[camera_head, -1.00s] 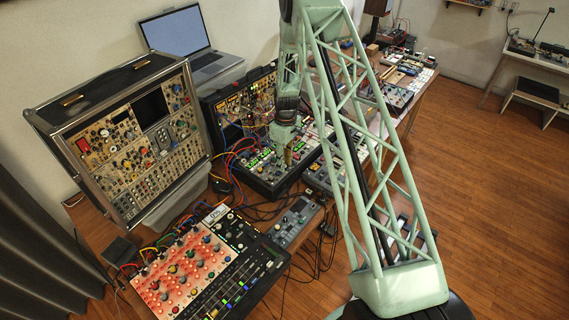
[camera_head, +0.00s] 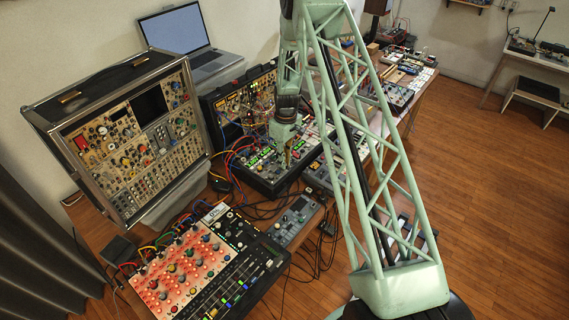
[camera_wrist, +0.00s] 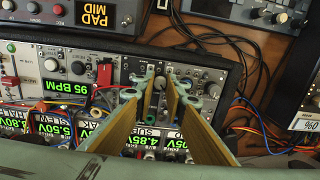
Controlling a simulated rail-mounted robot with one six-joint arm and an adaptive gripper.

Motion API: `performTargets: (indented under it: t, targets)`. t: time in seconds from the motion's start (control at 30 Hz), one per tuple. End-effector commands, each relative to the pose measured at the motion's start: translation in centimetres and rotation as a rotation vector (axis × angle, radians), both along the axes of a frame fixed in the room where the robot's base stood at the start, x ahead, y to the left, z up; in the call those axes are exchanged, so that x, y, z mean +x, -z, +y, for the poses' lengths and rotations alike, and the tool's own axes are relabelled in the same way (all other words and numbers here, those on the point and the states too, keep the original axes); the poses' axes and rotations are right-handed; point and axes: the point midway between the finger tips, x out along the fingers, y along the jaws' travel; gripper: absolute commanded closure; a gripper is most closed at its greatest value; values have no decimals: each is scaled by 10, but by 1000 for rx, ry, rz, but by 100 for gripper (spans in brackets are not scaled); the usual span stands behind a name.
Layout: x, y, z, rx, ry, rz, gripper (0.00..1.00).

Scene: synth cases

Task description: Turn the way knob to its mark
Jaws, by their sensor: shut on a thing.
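My gripper (camera_wrist: 160,84) reaches down onto a black synth panel (camera_wrist: 215,73) in the wrist view. Its two tan fingers are closed around a small pale knob (camera_wrist: 160,83). Its mark and lettering are hidden or too small to read, so I cannot confirm that it is the way knob or how it is turned. In the head view my gripper (camera_head: 288,158) is down at the right part of the open synth case (camera_head: 262,184) in the middle of the table.
Small knobs and jacks crowd around the fingers. Lit green displays (camera_wrist: 75,91) and patch cables (camera_wrist: 235,103) lie close by. A red-panelled mixer (camera_head: 180,270) stands in front, a large upright modular case (camera_head: 125,140) at left, and a laptop (camera_head: 180,35) behind.

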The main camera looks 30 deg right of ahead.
Motion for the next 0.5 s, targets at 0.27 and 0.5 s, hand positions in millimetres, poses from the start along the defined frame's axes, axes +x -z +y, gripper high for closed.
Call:
performTargets:
  t: [0.27,0.5]
  targets:
    - [0,3,0,-1,159,-1,99]
    - [0,3,0,0,335,-1,99]
